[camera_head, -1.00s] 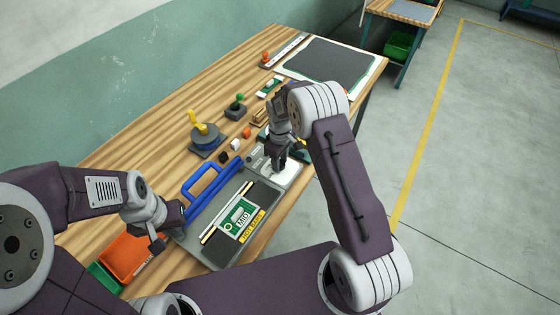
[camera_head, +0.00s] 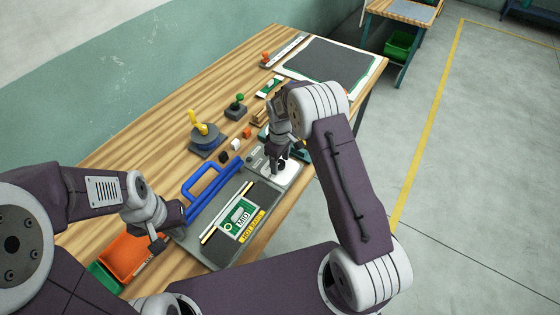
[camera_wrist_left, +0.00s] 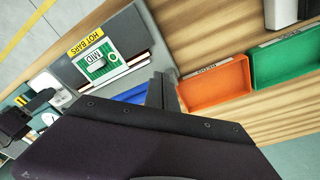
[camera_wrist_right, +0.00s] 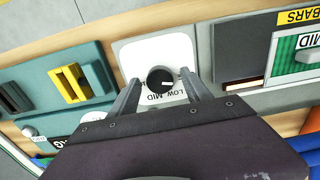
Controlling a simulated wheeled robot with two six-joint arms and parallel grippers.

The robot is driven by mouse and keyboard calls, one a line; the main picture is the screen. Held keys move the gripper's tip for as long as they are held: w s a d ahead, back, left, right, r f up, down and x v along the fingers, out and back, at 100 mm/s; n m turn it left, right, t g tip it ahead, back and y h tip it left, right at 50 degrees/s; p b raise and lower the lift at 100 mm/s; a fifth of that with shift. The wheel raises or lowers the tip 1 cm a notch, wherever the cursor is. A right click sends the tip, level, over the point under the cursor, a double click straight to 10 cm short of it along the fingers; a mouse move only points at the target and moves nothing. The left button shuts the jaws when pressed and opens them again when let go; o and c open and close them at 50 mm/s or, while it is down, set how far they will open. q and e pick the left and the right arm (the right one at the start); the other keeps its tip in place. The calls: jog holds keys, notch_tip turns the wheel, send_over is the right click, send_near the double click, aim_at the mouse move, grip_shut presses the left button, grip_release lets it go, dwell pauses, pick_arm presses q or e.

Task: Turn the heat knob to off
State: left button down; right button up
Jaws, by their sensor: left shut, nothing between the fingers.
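The heat knob (camera_wrist_right: 160,79) is a small black dial with a white pointer mark on a white panel (camera_wrist_right: 133,54), with LOW and MID printed beside it. In the right wrist view the mark points right. My right gripper (camera_wrist_right: 160,77) is open, with one finger on each side of the knob; I cannot tell whether they touch it. In the head view my right gripper (camera_head: 277,168) is over the white panel (camera_head: 288,175) and hides the knob. My left gripper (camera_head: 160,245) is shut and empty beside the front end of the grey machine (camera_head: 195,244).
The machine has a blue handle (camera_head: 204,184), a green MID card (camera_head: 239,218) and a yellow HOT BARS label (camera_head: 253,227). An orange bin (camera_head: 129,257) is near my left gripper. A yellow-handled device (camera_head: 203,136) and small blocks stand behind. The table's far part is clearer.

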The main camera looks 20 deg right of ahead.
aim_at(280, 163)
notch_tip(280, 163, up, 9)
jog(key=shift+b, duration=0.7)
